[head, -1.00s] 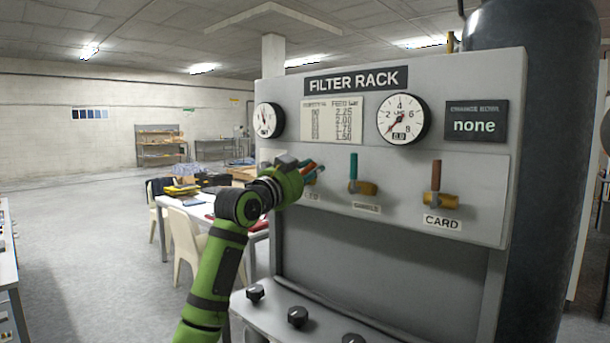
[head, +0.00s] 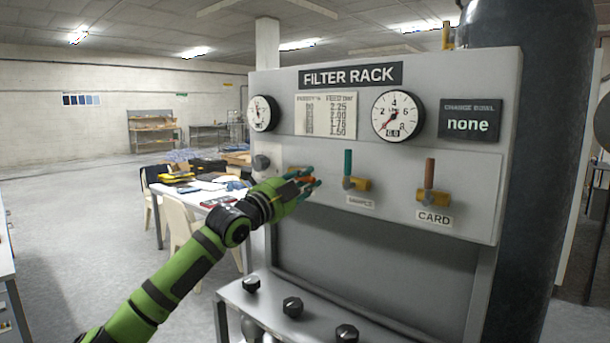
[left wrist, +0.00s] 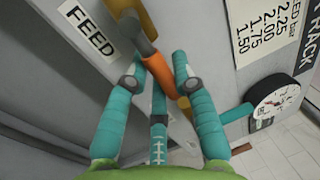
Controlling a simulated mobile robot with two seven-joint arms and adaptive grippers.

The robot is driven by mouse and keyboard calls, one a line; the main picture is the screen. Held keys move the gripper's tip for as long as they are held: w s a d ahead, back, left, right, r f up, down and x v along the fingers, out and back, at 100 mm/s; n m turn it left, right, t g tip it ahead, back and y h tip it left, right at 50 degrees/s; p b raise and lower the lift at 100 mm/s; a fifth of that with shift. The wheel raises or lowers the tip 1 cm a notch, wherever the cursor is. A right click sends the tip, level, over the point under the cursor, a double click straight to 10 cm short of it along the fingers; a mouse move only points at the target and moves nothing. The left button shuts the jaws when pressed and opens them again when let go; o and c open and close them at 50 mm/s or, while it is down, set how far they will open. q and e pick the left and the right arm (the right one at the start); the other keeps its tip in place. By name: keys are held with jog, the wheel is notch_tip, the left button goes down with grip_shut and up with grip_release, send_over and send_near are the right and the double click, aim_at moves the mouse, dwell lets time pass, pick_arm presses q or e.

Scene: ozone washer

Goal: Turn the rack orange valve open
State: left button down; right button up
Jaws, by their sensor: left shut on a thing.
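The orange valve handle (left wrist: 160,74) comes off a brass valve body (left wrist: 133,16) beside the FEED label (left wrist: 88,32) in the left wrist view. My left gripper (left wrist: 157,72) has its teal fingers around this handle and is shut on it. In the head view my left gripper (head: 306,183) is at the left valve of the filter rack panel (head: 400,160). It hides most of the handle there and covers the FEED label. My right gripper is in neither view.
A teal-handled valve (head: 349,165) and a brown-handled valve (head: 429,175) labelled CARD stand to the right on the panel. A round gauge (head: 262,114) is above left. Black knobs (head: 292,307) sit on the ledge below. A cluttered table (head: 200,195) stands behind on the left.

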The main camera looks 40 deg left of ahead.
pick_arm(q)
jog(key=shift+r, duration=0.25)
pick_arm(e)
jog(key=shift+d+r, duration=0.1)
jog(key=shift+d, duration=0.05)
pick_arm(q)
jog(key=c, duration=1.3)
grip_release()
jog(key=shift+o, duration=0.2)
jog(key=shift+f, duration=0.15)
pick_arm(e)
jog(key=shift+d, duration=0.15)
